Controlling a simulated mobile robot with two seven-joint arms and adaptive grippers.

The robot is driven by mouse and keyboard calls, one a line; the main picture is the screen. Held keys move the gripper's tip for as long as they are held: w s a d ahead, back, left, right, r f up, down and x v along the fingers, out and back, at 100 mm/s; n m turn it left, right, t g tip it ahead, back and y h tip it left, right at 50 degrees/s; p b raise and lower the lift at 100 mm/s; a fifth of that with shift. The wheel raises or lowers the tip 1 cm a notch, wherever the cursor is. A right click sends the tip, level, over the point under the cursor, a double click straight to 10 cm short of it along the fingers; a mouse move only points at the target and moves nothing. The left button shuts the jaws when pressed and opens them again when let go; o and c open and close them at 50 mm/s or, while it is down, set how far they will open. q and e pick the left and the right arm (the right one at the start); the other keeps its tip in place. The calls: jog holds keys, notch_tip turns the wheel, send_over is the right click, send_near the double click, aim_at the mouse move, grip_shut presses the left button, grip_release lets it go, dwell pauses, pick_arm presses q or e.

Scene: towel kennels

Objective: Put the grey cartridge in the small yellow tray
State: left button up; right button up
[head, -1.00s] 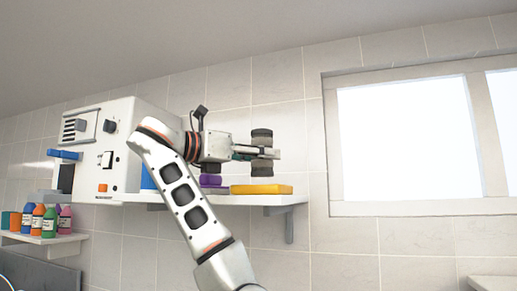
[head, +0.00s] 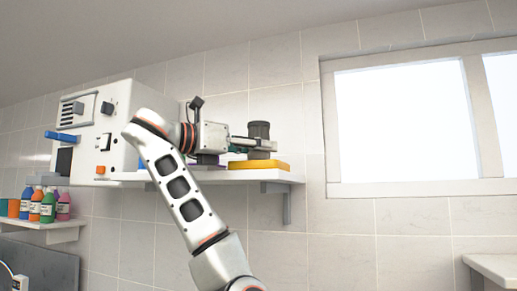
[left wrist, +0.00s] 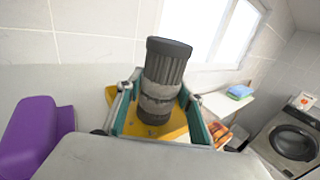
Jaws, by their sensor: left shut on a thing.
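The grey cartridge (head: 259,130) is a dark ribbed cylinder with a paler band. It stands upright between the fingers of my left gripper (head: 262,144), which is shut on it. The left wrist view shows the cartridge (left wrist: 162,75) with the gripper's fingers on both sides of its lower part. The small yellow tray (head: 270,167) sits on the wall shelf directly below the cartridge. In the left wrist view the tray (left wrist: 178,128) shows around the cartridge's base; I cannot tell whether the base touches it. My right gripper is not in view.
The white shelf (head: 285,178) also carries a white machine box (head: 118,135) at left and a purple object (left wrist: 35,135) left of the tray. Several coloured bottles (head: 47,206) stand on a lower shelf. A window (head: 405,125) is at right.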

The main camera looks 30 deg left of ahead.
pick_arm(q)
jog(key=o, duration=1.2)
jog(key=shift+o, duration=0.2)
jog(key=v, duration=1.2)
